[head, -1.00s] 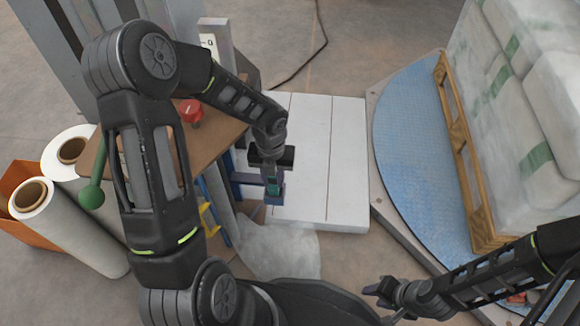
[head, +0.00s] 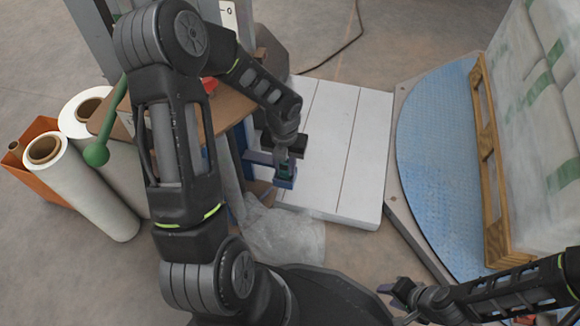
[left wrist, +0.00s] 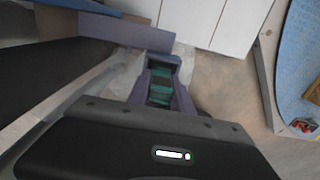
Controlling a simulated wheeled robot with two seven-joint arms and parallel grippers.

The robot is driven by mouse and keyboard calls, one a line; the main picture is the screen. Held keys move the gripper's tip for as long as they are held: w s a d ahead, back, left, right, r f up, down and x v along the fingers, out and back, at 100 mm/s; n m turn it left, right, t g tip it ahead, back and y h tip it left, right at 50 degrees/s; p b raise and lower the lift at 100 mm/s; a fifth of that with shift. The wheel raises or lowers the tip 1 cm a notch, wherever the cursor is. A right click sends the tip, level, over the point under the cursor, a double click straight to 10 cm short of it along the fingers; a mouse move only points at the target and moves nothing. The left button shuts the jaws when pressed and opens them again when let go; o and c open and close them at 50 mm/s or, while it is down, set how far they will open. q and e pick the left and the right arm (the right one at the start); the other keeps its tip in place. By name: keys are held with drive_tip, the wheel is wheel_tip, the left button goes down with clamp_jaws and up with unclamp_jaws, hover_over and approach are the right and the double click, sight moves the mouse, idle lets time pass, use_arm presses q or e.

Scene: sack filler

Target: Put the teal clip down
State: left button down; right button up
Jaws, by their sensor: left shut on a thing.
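The teal clip (left wrist: 160,88) sits between the purple fingers of my left gripper in the left wrist view. My left gripper (head: 285,176) is shut on it. In the head view they are over the left edge of a white slatted platform (head: 340,150), beside a blue bar (head: 257,157). The clip is small and mostly hidden by the fingers there, and I cannot tell whether it touches anything below. My right gripper (head: 393,291) is at the lower right, away from the clip; its fingers are too small to read.
A brown table (head: 222,108) with a red button (head: 209,85) stands left of the platform. Crumpled clear film (head: 285,237) lies in front. Right is a blue turntable (head: 440,150) with a pallet (head: 490,160) of wrapped sacks (head: 540,110). White rolls (head: 90,185) stand far left.

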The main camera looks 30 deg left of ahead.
use_arm(q)
drive_tip(key=shift+f, duration=0.15)
drive_tip(key=c, duration=1.1)
unclamp_jaws()
drive_tip(key=shift+c, duration=0.2)
wheel_tip(320, 180, up, 7)
drive_tip(key=p, duration=0.3)
drive_tip(key=shift+r+p, duration=0.2)
drive_tip(key=shift+p, duration=0.1)
drive_tip(key=shift+r, duration=0.25)
